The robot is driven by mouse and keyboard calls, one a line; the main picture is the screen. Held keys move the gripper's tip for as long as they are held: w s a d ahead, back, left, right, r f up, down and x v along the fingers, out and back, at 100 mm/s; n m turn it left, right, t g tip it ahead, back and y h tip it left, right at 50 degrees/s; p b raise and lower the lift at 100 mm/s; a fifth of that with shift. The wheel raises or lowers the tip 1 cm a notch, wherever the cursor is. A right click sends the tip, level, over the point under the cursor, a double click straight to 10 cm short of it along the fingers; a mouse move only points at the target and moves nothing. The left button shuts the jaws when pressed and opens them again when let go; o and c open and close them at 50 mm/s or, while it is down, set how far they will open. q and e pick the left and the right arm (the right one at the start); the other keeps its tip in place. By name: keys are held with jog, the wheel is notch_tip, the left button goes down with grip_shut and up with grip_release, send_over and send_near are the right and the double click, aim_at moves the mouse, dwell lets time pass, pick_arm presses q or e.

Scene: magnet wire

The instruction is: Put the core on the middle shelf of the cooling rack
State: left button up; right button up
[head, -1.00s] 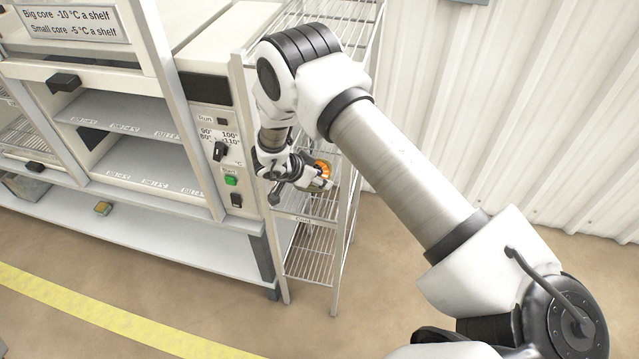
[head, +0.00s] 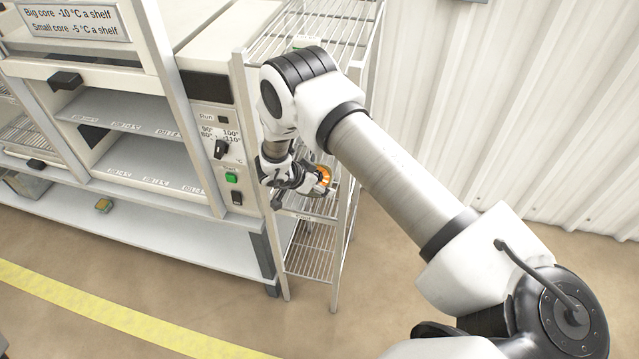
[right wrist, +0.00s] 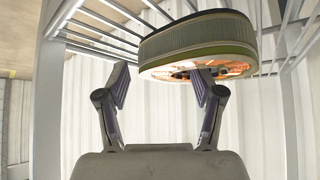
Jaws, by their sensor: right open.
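The core (head: 325,175), a ring with orange copper windings, is at the cooling rack (head: 340,235), at the level of its middle shelf (head: 322,206). My right gripper (head: 312,189) is beside the core in the head view. In the wrist view its jaws (right wrist: 165,88) are apart, with the right finger overlapping the core's opening. I cannot tell whether that finger touches it. My left gripper is not in view.
An oven with open shelves (head: 130,165) and a control panel (head: 222,150) stands left of the rack. Rack posts (head: 352,190) stand close around my right gripper. A corrugated wall (head: 500,120) is behind.

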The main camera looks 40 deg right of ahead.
jog(key=shift+r, duration=0.25)
jog(key=shift+w+a+r, duration=0.1)
jog(key=shift+a+r, duration=0.1)
jog(key=shift+a, duration=0.1)
jog(key=b+v, duration=0.1)
jog(key=v, duration=1)
dwell(0.4)
